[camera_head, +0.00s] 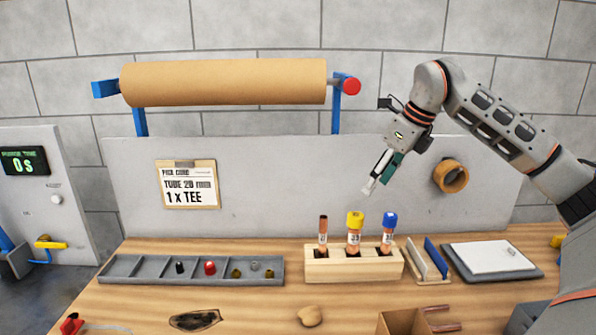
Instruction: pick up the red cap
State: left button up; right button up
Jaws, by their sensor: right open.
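A small red cap (210,268) sits in a compartment near the middle of the long grey divided tray (127,268) on the table. My right gripper (372,184) is open and hangs in the air, well above and to the right of the red cap, pointing down and left. It is apart from everything and nothing shows between its fingers. My left gripper is not in view.
A wooden rack (340,268) holds three copper-coloured tubes, one with a yellow cap (355,219) and one with a blue cap (389,219). A clipboard (490,257) lies at the right. A brown paper roll (225,82) hangs above the grey back panel.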

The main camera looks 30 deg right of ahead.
aim_at(210, 267)
jog(key=k+j, duration=0.35)
jog(key=j, duration=0.15)
jog(key=k+j, duration=0.4)
jog(key=j, duration=0.15)
